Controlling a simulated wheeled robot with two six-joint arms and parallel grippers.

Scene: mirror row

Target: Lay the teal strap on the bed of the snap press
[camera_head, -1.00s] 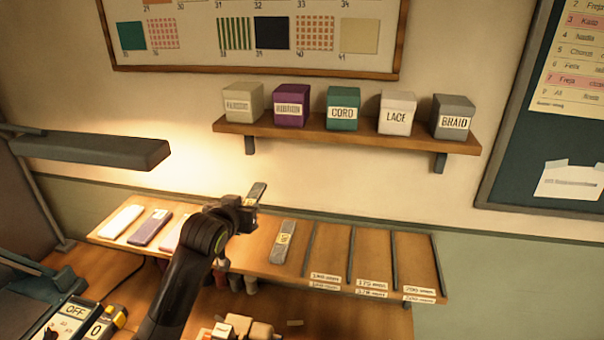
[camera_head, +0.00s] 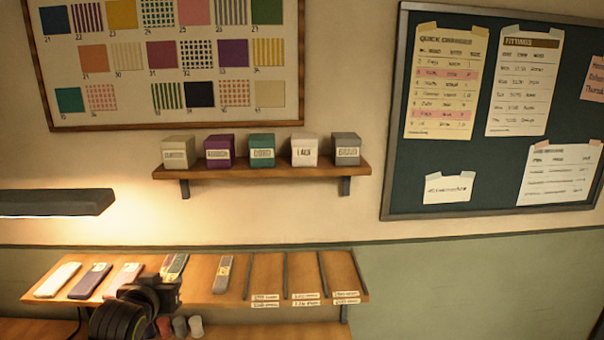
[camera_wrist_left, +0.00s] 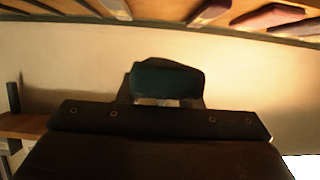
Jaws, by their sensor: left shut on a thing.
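My left gripper (camera_head: 170,278) is shut on the teal strap (camera_head: 176,264), which shows as a narrow dark green piece with a pale label. In the head view it overlaps the strap rack, between a pink strap and a grey strap. In the left wrist view the teal strap's end (camera_wrist_left: 168,79) sticks out beyond the dark gripper, seen against the wall and apart from the rack at the top. The gripper hides part of the strap. The snap press and my right gripper are not in view.
The sloped wooden rack (camera_head: 210,293) holds a white strap (camera_head: 58,280), a purple strap (camera_head: 90,281), a pink strap (camera_head: 123,280) and a grey strap (camera_head: 223,274). Its right slots are empty. A lamp (camera_head: 55,204) hangs at left. Above is a shelf (camera_head: 262,171) of labelled boxes.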

